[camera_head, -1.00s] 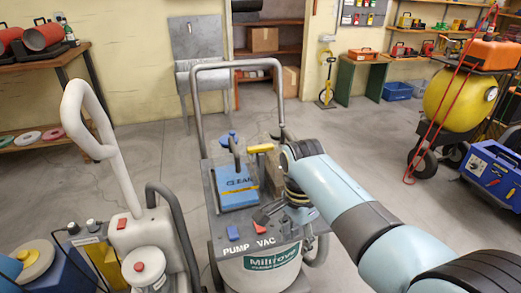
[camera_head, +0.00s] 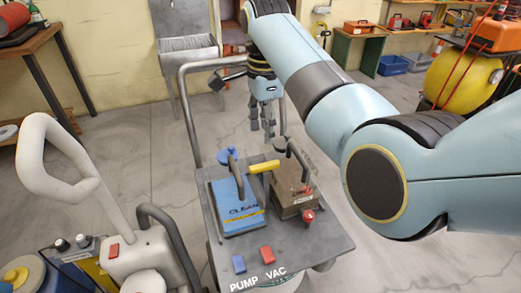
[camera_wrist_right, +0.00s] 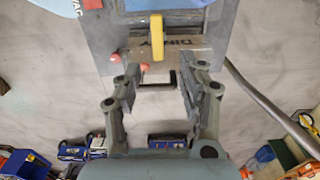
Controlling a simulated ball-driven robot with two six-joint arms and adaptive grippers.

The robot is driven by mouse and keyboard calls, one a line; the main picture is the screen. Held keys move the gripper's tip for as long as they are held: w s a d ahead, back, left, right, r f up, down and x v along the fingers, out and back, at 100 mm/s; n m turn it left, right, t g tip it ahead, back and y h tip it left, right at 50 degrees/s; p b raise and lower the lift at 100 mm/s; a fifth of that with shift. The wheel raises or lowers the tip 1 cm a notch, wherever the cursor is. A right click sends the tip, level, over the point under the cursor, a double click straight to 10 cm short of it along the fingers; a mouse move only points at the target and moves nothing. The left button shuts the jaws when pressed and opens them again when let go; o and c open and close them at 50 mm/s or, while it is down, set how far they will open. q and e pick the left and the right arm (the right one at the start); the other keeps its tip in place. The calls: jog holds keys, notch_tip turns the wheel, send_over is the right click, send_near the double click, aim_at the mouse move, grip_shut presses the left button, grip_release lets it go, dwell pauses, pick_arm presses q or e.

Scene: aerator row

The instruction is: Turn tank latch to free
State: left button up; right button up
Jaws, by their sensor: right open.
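The pump vac (camera_head: 330,248) has a grey top that carries a blue tank (camera_head: 237,222) marked CLEAN and a brownish tank (camera_head: 297,205). A yellow lever (camera_head: 264,166), which looks like the latch, lies between the tanks at their far end. It lies roughly crosswise in the head view. The yellow lever (camera_wrist_right: 157,36) also shows at the top of the right wrist view, ahead of the fingers. My right gripper (camera_head: 263,131) is open and empty, pointing down above and beyond the lever, apart from it. My left gripper is not in view.
A grey push-handle hoop (camera_head: 186,105) rises at the far side of the pump vac. Black carry handles stand up on both tanks. A pale machine with a looped handle (camera_head: 42,165) stands close on the left. Open concrete floor (camera_head: 130,140) lies behind.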

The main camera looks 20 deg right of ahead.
send_over(265, 165)
notch_tip(265, 165, down, 5)
jog(key=shift+f, duration=0.1)
notch_tip(265, 165, down, 4)
jog(key=shift+w+r+b, duration=0.1)
jog(key=shift+b, duration=0.3)
jog(key=shift+f, duration=0.5)
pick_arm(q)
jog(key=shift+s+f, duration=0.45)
pick_arm(e)
jog(key=c, duration=0.5)
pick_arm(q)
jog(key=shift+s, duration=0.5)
pick_arm(e)
grip_shut()
